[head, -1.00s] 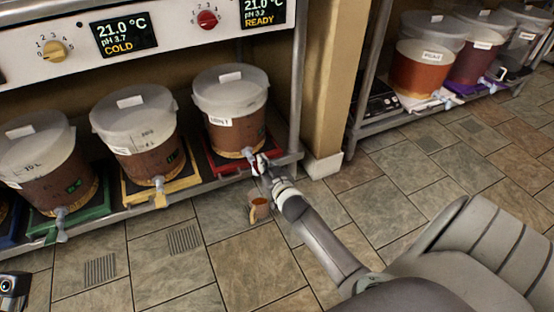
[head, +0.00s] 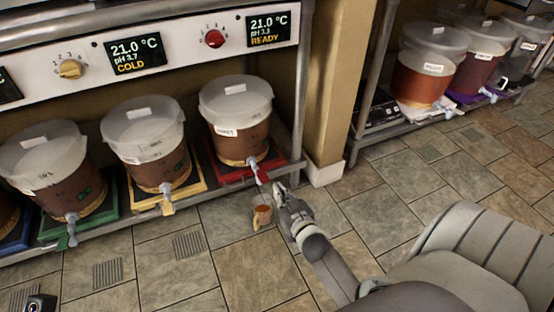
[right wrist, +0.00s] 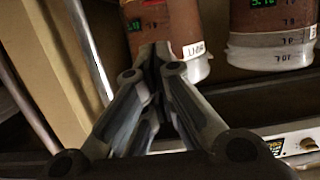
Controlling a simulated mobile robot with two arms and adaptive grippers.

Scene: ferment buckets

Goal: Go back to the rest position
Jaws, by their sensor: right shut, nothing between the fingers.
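My right gripper (head: 279,190) is shut and empty in the head view, just right of and below the tap of the bucket on the red mat, apart from it. This bucket (head: 240,138) has a white lid, brown contents and a tap at its front. In the right wrist view my shut fingers (right wrist: 157,52) point toward a brown bucket (right wrist: 172,22), which appears upside down. A small brown cup (head: 261,216) is below the tap, left of my gripper. My left gripper is not clearly in view; only a small dark part of mine shows at the lower left corner.
More buckets stand on a yellow mat (head: 188,190) and a green mat (head: 100,214) to the left. A panel (head: 190,48) with knobs and displays is above. A post (head: 335,90) separates a second rack of buckets (head: 424,82).

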